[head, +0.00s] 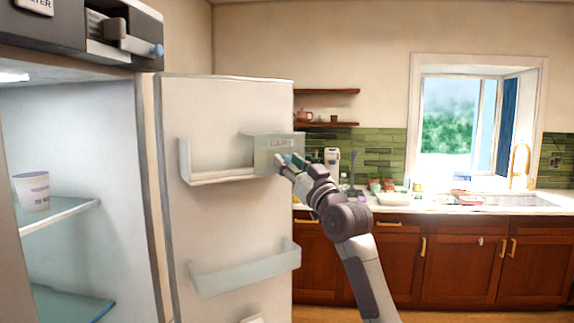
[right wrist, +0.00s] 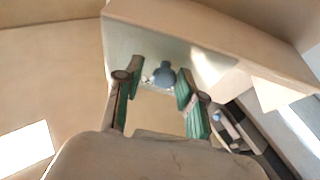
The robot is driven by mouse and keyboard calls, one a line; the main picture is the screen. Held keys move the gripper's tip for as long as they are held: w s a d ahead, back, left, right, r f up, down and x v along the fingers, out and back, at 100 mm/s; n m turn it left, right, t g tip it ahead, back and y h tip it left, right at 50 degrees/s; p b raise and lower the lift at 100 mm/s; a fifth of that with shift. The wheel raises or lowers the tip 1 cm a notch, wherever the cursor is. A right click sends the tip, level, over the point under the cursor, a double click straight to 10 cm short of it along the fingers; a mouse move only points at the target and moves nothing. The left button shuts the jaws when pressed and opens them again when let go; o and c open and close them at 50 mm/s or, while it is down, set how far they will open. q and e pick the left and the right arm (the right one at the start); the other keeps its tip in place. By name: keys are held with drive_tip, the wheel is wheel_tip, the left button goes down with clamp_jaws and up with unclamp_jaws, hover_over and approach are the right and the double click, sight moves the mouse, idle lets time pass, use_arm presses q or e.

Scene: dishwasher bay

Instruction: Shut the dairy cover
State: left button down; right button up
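The fridge door (head: 225,225) stands open. The dairy cover (head: 262,158), a pale, slightly see-through box-like flap with faint lettering along its top, is at the right end of the upper door shelf. My right gripper (head: 285,161) is at its front face, partly hiding it. In the right wrist view, my gripper's green-padded fingers (right wrist: 158,85) stand apart, with a blue-grey knob (right wrist: 165,73) showing between and beyond them on the cover's pale panel (right wrist: 148,45). I see gaps beside the knob and cannot tell whether a finger touches it. My left gripper is out of view.
The upper door shelf (head: 222,178) is empty beside the cover, and a lower door shelf (head: 245,274) sits beneath. A white tub (head: 32,192) stands on a glass shelf inside the fridge. Behind the door are a cluttered counter (head: 430,205) and brown cabinets (head: 460,258).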

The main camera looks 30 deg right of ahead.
drive_tip(key=shift+o, duration=0.4)
drive_tip(key=shift+d, duration=0.1)
drive_tip(key=shift+s+f, duration=0.15)
drive_tip(key=shift+s, duration=0.1)
drive_tip(key=v, duration=1.1)
drive_tip(key=shift+s, duration=0.2)
drive_tip(key=shift+f, duration=0.1)
